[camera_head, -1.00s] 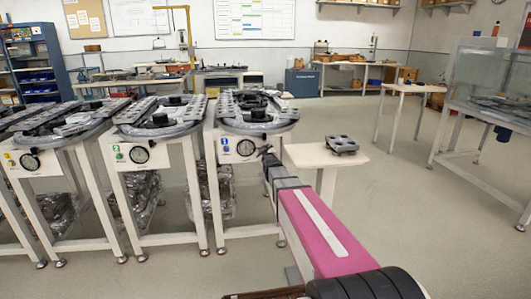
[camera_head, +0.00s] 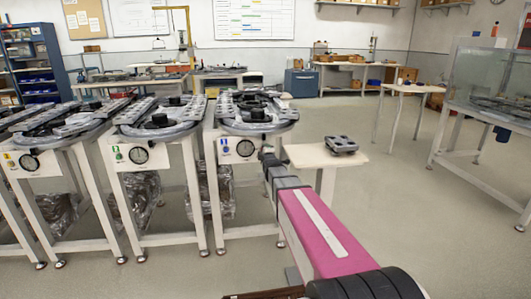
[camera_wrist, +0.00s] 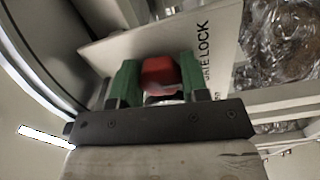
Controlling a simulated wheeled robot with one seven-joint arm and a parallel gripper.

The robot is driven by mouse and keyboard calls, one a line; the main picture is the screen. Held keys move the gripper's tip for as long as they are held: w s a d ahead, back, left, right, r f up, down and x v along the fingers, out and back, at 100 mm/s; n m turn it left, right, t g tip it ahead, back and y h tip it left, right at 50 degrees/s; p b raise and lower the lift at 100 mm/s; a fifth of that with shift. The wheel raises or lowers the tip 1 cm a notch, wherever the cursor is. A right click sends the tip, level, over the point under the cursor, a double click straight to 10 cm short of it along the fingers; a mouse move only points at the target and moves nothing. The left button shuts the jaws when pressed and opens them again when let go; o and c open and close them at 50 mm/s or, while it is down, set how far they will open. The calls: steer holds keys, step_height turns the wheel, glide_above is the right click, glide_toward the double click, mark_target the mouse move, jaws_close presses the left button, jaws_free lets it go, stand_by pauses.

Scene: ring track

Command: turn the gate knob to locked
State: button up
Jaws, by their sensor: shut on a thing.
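The red gate knob (camera_wrist: 158,72) sits on a white panel (camera_wrist: 221,50) lettered "LOCK", with the word before it partly covered, in the wrist view. My gripper (camera_wrist: 157,78) has its two green fingers on either side of the knob and is shut on it. In the head view, my gripper (camera_head: 267,155) is at the right side of the front panel of the blue-marked station (camera_head: 237,150). The knob is hidden there behind my gripper. The knob's pointer and any end marks cannot be made out.
Two similar stations with a green-marked panel (camera_head: 139,155) and a yellow-marked panel (camera_head: 28,162) stand to the left. A small table (camera_head: 310,156) bearing a grey part (camera_head: 341,144) stands just right of my gripper. The floor on the right is open.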

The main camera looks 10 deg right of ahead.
steer(key=shift+n, duration=0.5)
stand_by(0.3)
steer(key=o, duration=0.9)
steer(key=shift+s, duration=0.1)
steer(key=s, duration=1)
steer(key=shift+s, duration=0.35)
steer(key=shift+f, duration=0.1)
